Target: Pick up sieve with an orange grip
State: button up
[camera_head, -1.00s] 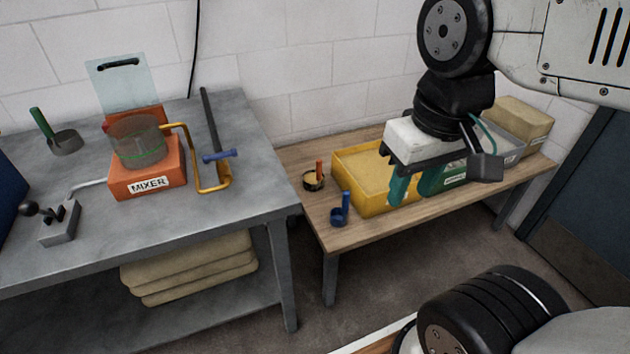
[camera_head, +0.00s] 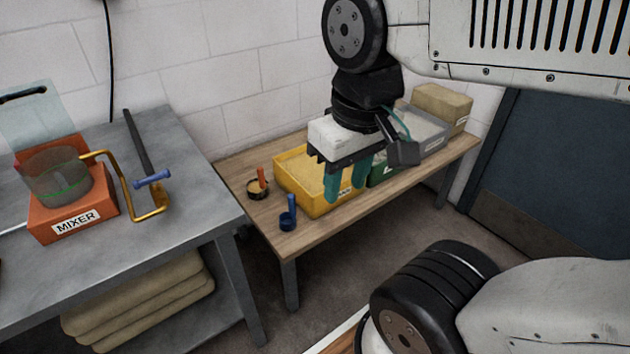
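The sieve with an orange grip (camera_head: 256,190) stands on the wooden table, left of the yellow bin, its orange grip (camera_head: 261,176) pointing up. A similar tool with a blue grip (camera_head: 288,216) stands nearer the table's front edge. My gripper (camera_head: 347,188) hangs to the right of both, in front of the yellow bin in the picture. Its two teal fingers point down and stand apart with nothing seen between them. It hides part of the yellow bin and the green bin.
The yellow bin (camera_head: 291,184), green bin (camera_head: 382,173) and a grey bin (camera_head: 428,132) line the wooden table (camera_head: 237,169). A metal bench (camera_head: 188,207) with an orange mixer (camera_head: 74,208) and yellow crank (camera_head: 129,185) stands to the left.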

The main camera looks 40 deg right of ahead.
aim_at(257, 189)
jog(key=z, duration=0.3)
jog(key=k, duration=0.4)
jog(key=z, duration=1)
jog(key=k, duration=0.95)
jog(key=z, duration=0.8)
jog(key=i, duration=1.3)
jog(key=u, duration=0.45)
jog(key=i, duration=0.9)
jog(key=u, duration=1.45)
jog(key=i, duration=0.85)
jog(key=u, duration=0.95)
